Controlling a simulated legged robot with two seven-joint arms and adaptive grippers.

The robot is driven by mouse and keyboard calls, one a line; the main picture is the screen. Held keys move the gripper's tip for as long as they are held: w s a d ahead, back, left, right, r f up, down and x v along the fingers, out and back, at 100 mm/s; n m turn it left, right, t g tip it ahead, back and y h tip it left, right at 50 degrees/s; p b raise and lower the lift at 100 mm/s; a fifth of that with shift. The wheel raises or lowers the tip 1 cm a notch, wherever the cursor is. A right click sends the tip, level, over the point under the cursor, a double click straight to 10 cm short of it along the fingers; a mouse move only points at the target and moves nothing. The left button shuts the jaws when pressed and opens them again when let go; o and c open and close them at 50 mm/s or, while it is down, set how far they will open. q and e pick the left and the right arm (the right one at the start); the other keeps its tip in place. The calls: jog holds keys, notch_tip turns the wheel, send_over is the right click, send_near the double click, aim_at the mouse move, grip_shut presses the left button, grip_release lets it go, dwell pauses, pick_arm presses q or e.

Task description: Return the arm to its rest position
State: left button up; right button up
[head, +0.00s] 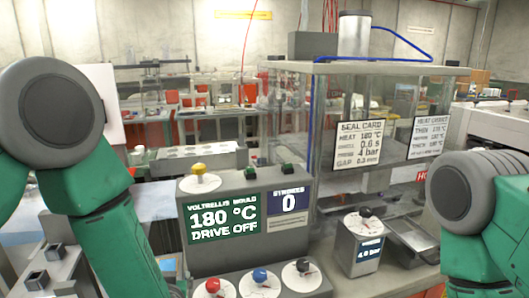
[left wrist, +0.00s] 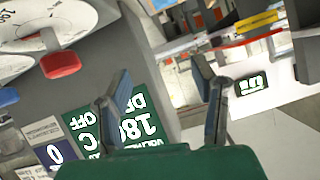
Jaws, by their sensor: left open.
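My left arm (head: 95,200) comes in from the left of the head view, bent down past the lower edge. Its gripper is outside that view. In the left wrist view my left gripper (left wrist: 162,80) shows two fingers standing apart with nothing between them. Beyond the fingers lies the grey control panel, turned over in this view, with its green display (left wrist: 120,122) and a red knob (left wrist: 60,65) on a white dial. I cannot tell whether a finger touches the panel. My right arm (head: 470,215) is at the right edge of the head view; its gripper is out of view.
The control console (head: 225,217) stands between my arms, reading 180 °C, drive off, strokes 0. It has a yellow knob (head: 198,169), a blue knob (head: 260,275) and a black knob (head: 302,265). A clear-walled cabinet (head: 320,130) and a dial box (head: 362,245) stand to its right.

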pick_arm(q)
jog(key=s+f, duration=0.1)
jog(key=f, duration=0.1)
jog(key=s+a+f+g+h, duration=0.1)
jog(key=s+f, duration=0.1)
jog(key=s+f+m+g, duration=0.1)
jog(key=s+f, duration=0.1)
jog(key=shift+a+h, duration=0.25)
jog(key=shift+h, duration=0.05)
jog(key=s+a+f+m+g+h, duration=0.1)
jog(key=s+a+f+g, duration=0.35)
jog(key=s, duration=1.05)
jog(key=s+a+f+g+h, duration=0.15)
jog(key=s+f+g, duration=0.5)
jog(key=s, duration=0.85)
notch_tip(320, 180, down, 12)
jog(key=w+t+b, duration=0.1)
jog(key=b, duration=1)
jog(key=shift+w+d+r, duration=0.25)
jog(key=shift+d, duration=0.1)
